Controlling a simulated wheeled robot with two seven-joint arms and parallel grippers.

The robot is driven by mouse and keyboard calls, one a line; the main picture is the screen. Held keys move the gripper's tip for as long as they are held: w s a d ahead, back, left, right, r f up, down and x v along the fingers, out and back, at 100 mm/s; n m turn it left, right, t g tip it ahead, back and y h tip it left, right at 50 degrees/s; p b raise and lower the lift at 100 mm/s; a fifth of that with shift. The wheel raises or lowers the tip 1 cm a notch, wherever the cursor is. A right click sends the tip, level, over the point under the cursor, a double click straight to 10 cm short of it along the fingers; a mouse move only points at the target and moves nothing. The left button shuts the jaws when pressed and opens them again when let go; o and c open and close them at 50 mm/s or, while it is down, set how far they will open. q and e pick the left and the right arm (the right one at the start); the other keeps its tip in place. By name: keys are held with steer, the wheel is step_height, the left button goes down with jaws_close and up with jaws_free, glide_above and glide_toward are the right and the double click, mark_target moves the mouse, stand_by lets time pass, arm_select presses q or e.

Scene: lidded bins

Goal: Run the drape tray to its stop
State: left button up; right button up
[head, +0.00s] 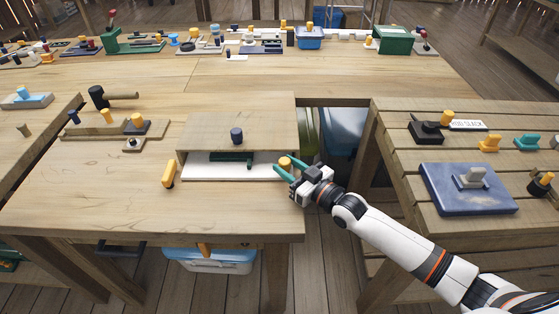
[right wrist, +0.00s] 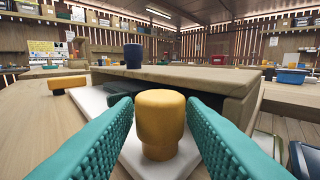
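A white sliding tray (head: 225,172) shows in the head view under a wooden cover (head: 215,135) with a dark blue knob (head: 237,136) on top. A dark green piece (head: 232,157) lies at the cover's opening. A yellow knob (head: 285,163) stands at the tray's right end; it also shows in the right wrist view (right wrist: 160,125). My right gripper (head: 297,169) is open, with its teal fingers on either side of the yellow knob. Gaps show between knob and fingers in the wrist view. The tray's part under the cover is hidden. My left gripper is out of view.
A wooden fixture (head: 115,128) with knobs lies farther left. A slatted table (head: 390,150) with a blue block (head: 467,190) stands at right, across a gap. The bench front is clear.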

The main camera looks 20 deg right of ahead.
mark_target(280, 161)
steer(key=shift+x, duration=1.6)
steer(key=c, duration=0.7)
steer(key=shift+s, duration=0.2)
steer(key=s+a+p, duration=0.1)
steer(key=s+p, duration=0.1)
steer(key=s, duration=0.2)
steer(key=s+a+p, duration=0.1)
steer(key=s+p, duration=0.2)
steer(key=s, duration=0.1)
steer(key=s+a+p, duration=0.1)
steer(key=s+p, duration=0.2)
steer(key=s, duration=0.1)
steer(key=shift+a+r, duration=0.1)
steer(key=shift+a, duration=0.1)
steer(key=shift+s+a, duration=0.1)
steer(key=shift+s, duration=0.15)
steer(key=o, duration=0.7)
